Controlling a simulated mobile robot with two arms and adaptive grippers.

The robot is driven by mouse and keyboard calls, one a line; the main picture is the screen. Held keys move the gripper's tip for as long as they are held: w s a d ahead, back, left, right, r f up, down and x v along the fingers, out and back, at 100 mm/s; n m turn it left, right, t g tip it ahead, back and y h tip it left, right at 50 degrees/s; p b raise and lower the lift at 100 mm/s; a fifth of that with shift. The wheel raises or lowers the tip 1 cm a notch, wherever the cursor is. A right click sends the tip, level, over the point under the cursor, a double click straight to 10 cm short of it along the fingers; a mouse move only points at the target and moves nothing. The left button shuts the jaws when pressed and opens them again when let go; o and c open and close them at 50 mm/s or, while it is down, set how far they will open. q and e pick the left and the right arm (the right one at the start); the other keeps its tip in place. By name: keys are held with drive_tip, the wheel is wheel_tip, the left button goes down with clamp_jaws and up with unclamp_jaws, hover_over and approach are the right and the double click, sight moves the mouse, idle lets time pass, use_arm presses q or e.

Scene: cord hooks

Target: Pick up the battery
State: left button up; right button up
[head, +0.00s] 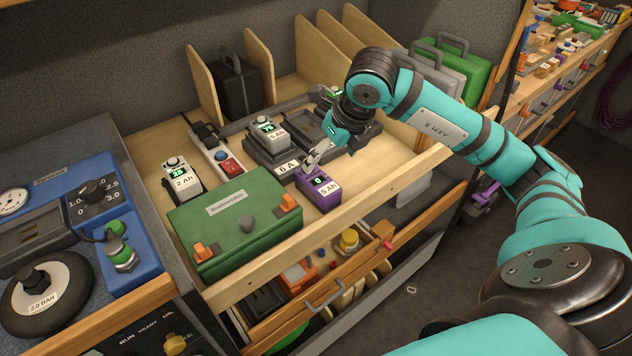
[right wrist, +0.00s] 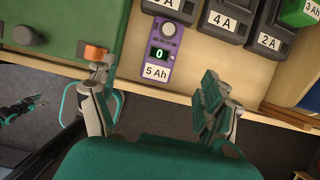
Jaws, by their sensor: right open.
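A purple battery (head: 320,187) labelled 5 Ah, its display reading 0, lies on the wooden worktop right of the green case; it also shows in the right wrist view (right wrist: 161,48). My right gripper (head: 311,160) is open and empty. In the right wrist view its fingers (right wrist: 156,82) are apart, one to each side of the battery's labelled end and clear of it. Other batteries are a pale one (head: 181,180) reading 28, labelled 2 Ah, another pale one (head: 268,136) reading 75, and a green one (right wrist: 302,12). What looks like my left gripper (right wrist: 28,106) shows small at left.
A green case (head: 236,222) with orange latches stands left of the purple battery. Behind are a charger (head: 268,156) labelled 6 A and a power strip (head: 216,153) with a red switch. A wooden front edge (head: 335,228) and an open drawer (head: 318,312) lie nearer.

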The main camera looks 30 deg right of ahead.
drive_tip(key=p, duration=0.1)
hover_over(318, 178)
drive_tip(key=s, duration=0.2)
drive_tip(key=f, duration=0.5)
drive_tip(key=shift+s+a, duration=0.2)
drive_tip(key=shift+a, duration=0.05)
drive_tip(key=p+x, duration=0.1)
drive_tip(key=x, duration=0.1)
drive_tip(key=shift+d+f, duration=0.15)
drive_tip(key=shift+f, duration=0.3)
drive_tip(key=p+x, duration=0.2)
drive_tip(key=x, duration=0.1)
drive_tip(key=shift+d+f, duration=0.15)
drive_tip(key=shift+f, duration=0.2)
drive_tip(key=shift+w+f, duration=0.15)
drive_tip(key=shift+f, duration=0.2)
use_arm(q)
wheel_tip(318, 178, up, 4)
drive_tip(key=shift+s+r, duration=0.1)
drive_tip(key=shift+r, duration=0.15)
use_arm(e)
drive_tip(key=shift+w, duration=0.1)
drive_tip(key=c, duration=1.7)
use_arm(q)
drive_tip(key=shift+f, duration=0.1)
